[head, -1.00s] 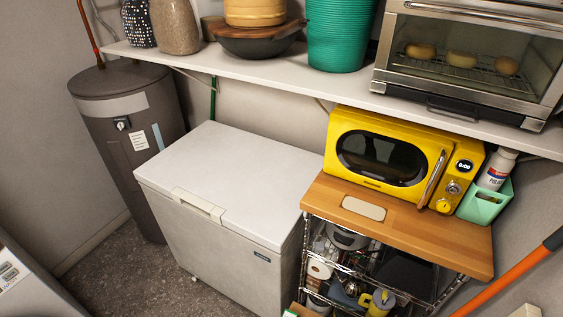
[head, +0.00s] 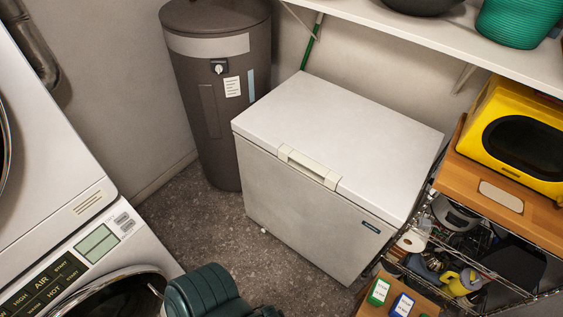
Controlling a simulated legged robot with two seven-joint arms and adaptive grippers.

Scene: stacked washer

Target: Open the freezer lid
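The freezer (head: 310,205) is a white chest freezer standing on the floor in the middle of the head view. Its flat white lid (head: 335,130) is closed. A cream handle (head: 308,167) sits at the front edge of the lid. Neither of my grippers shows in the head view, and nothing visible touches the lid or handle.
A grey water tank (head: 218,110) stands left of the freezer, and stacked washers (head: 60,190) are at the left. A white shelf (head: 430,35) runs above and behind. A wire rack with a yellow microwave (head: 520,135) is at the right. Floor (head: 225,235) shows in front.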

